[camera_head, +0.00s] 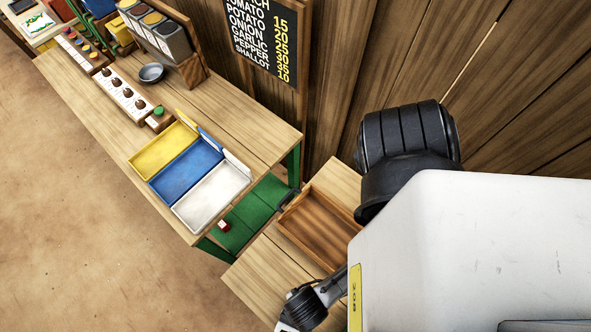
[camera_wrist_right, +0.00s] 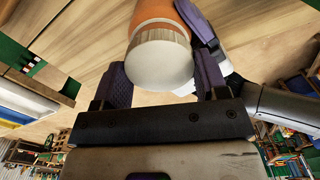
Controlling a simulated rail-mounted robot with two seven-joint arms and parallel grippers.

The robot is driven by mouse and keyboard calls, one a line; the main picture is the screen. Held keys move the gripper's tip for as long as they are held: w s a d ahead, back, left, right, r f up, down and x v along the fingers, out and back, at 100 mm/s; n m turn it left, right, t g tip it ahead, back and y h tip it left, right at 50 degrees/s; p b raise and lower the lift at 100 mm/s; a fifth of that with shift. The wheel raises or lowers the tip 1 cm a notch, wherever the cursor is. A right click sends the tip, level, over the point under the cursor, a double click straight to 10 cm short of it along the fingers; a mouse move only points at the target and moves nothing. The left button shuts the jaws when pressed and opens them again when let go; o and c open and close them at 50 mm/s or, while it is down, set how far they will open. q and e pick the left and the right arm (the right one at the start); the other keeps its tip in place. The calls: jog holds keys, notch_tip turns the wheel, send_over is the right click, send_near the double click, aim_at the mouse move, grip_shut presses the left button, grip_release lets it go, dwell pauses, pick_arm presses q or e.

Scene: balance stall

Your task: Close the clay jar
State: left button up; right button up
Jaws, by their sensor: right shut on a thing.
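An orange clay jar (camera_wrist_right: 157,12) shows at the top of the right wrist view, with a pale, round, cork-like lid (camera_wrist_right: 160,62) at its near end. The lid appears against the jar's mouth; whether it is fully seated I cannot tell. My right gripper (camera_wrist_right: 163,80) has its purple fingers on both sides of the lid and is shut on it. A purple finger of my left gripper (camera_wrist_right: 195,22) shows beside the jar's orange side; its other finger is hidden. The head view does not show the jar, which my white arm may cover.
In the head view, a wooden tray (camera_head: 287,226) lies on the near table. Yellow (camera_head: 150,163), blue (camera_head: 160,180) and white (camera_head: 180,212) trays stand on the long bench. A metal bowl (camera_head: 152,73) sits farther back. A plank wall (camera_head: 400,45) runs behind.

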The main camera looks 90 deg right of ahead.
jog(key=shift+f, duration=0.55)
pick_arm(q)
jog(key=c, duration=0.5)
jog(key=shift+o, duration=0.2)
pick_arm(e)
jog(key=m, duration=0.6)
jog(key=shift+m, duration=0.4)
jog(key=o, duration=0.9)
jog(key=shift+d, duration=0.1)
jog(key=shift+r, duration=2.25)
jog(key=shift+c, duration=0.3)
